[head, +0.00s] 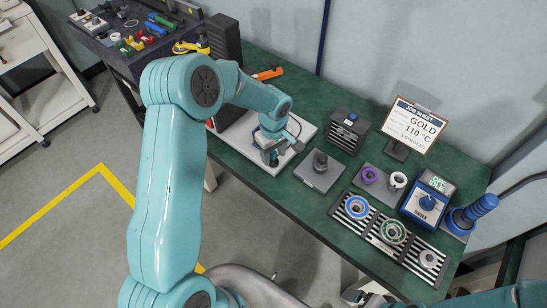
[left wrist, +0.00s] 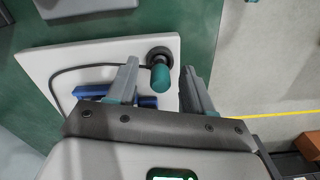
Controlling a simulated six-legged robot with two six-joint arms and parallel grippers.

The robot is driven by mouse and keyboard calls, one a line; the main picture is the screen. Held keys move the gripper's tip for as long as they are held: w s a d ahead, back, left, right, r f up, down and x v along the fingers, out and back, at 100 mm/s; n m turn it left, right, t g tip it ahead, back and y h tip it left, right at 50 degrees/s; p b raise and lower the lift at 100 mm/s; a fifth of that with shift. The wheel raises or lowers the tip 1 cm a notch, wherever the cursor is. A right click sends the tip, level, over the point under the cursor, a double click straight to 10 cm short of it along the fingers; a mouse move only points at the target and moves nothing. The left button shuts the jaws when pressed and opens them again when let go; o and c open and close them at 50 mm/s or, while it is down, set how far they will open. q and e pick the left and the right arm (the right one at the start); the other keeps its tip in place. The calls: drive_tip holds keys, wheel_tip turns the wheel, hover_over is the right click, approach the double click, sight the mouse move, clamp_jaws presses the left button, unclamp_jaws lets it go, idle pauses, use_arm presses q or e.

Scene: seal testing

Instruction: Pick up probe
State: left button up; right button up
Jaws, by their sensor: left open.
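The probe, seen as a teal-green handle (left wrist: 160,78) with a dark round end, is on a white board (left wrist: 95,53) in the left wrist view. A black cable runs from it across the board. My left gripper (head: 272,156) is over the white board (head: 234,140) in the head view, its fingers open. In the left wrist view the handle shows between the two fingers, closer to the right one; I cannot tell the height gap. Part of a gripper, seemingly my right (head: 362,292), shows at the bottom edge.
A blue piece (left wrist: 95,91) lies behind the left finger. On the green bench (head: 262,185) stand a grey plate with a dark knob (head: 320,161), a black box (head: 347,131), a rack with rings (head: 393,232), a blue meter (head: 428,200) and a job sheet (head: 414,125).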

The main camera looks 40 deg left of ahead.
sight(274, 152)
use_arm(q)
drive_tip(key=shift+f, duration=0.3)
drive_tip(key=shift+s+r, duration=0.1)
clamp_jaws()
drive_tip(key=shift+r, duration=0.5)
wheel_tip(274, 152, up, 19)
drive_tip(key=b, duration=0.2)
